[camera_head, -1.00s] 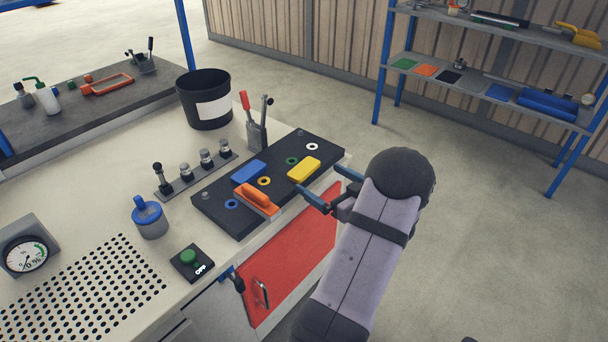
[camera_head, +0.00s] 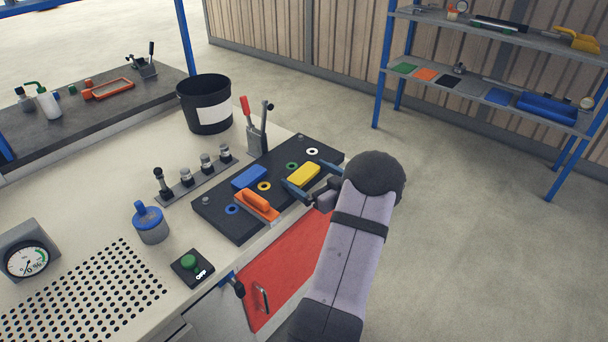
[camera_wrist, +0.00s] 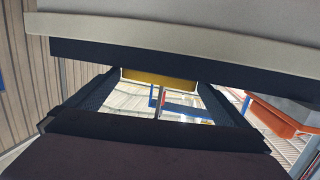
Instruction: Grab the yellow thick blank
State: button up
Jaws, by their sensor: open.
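The yellow thick blank (camera_head: 303,174) lies on the black rack (camera_head: 240,222) near its right end. My gripper (camera_head: 311,181) is open, with one finger at the near left side of the blank and the other at its right side. In the wrist view the yellow blank (camera_wrist: 160,78) shows between the far ends of the two dark fingers. I cannot tell whether either finger touches it.
A clamp with a red lever (camera_head: 245,108) stands behind the rack. A black bucket (camera_head: 206,104) stands farther back.

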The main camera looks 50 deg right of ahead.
aim_at(308, 176)
jog(key=shift+c, duration=0.3)
jog(key=c, duration=1)
jog(key=shift+w+r, duration=0.1)
jog(key=c, duration=0.3)
jog(key=shift+r, duration=0.1)
notch_tip(308, 176, up, 10)
jog(key=shift+p, duration=0.35)
